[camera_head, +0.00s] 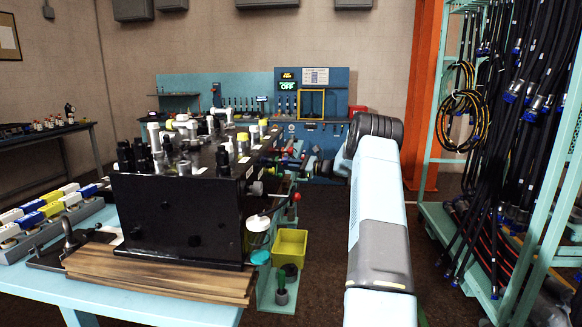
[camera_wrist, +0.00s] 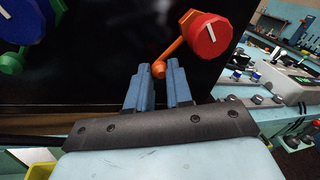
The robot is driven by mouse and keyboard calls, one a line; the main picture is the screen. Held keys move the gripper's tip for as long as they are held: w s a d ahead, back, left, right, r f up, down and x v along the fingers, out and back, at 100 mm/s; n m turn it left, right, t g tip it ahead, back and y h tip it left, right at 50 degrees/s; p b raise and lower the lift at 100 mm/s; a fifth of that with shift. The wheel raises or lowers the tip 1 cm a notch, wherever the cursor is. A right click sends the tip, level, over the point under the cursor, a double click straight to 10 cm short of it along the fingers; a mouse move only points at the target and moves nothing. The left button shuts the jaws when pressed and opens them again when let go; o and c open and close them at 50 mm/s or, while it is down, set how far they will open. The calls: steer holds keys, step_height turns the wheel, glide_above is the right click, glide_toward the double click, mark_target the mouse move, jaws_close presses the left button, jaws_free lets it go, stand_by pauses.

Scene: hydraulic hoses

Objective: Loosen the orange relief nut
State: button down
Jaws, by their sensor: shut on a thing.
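In the wrist view, an orange lever (camera_wrist: 170,55) with a round ball end reaches down and left from a red knob (camera_wrist: 206,36) with a white line on its face. The knob and lever stand out from a black panel (camera_wrist: 110,40). My gripper (camera_wrist: 158,76) has two blue fingers, and its tips are shut on the lever's ball end. In the head view, my arm reaches toward the right side of the black machine block (camera_head: 180,215), and the fingertips cannot be made out.
A blue knob (camera_wrist: 22,20) with green parts sits left on the panel. A yellow bin (camera_head: 289,248) hangs beside the machine's bench. A hose rack (camera_head: 440,190) stands at right. Bare floor lies between the bench and the rack.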

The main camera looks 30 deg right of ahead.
steer(key=shift+w+d+f+n+y, duration=0.35)
steer(key=shift+w+n, duration=0.2)
steer(key=shift+n, duration=1)
steer(key=shift+w+d+f+n+y, duration=0.1)
steer(key=shift+w+d+n+y, duration=0.3)
steer(key=shift+n, duration=1.1)
steer(key=shift+w+d+f+n+y, duration=0.2)
steer(key=shift+w+d+n, duration=0.4)
steer(key=shift+n, duration=0.95)
steer(key=shift+w+a, duration=0.15)
steer(key=shift+w, duration=0.05)
steer(key=c, duration=1)
jaws_free()
steer(key=v, duration=1.4)
steer(key=shift+a+f, duration=0.1)
steer(key=shift+f, duration=0.1)
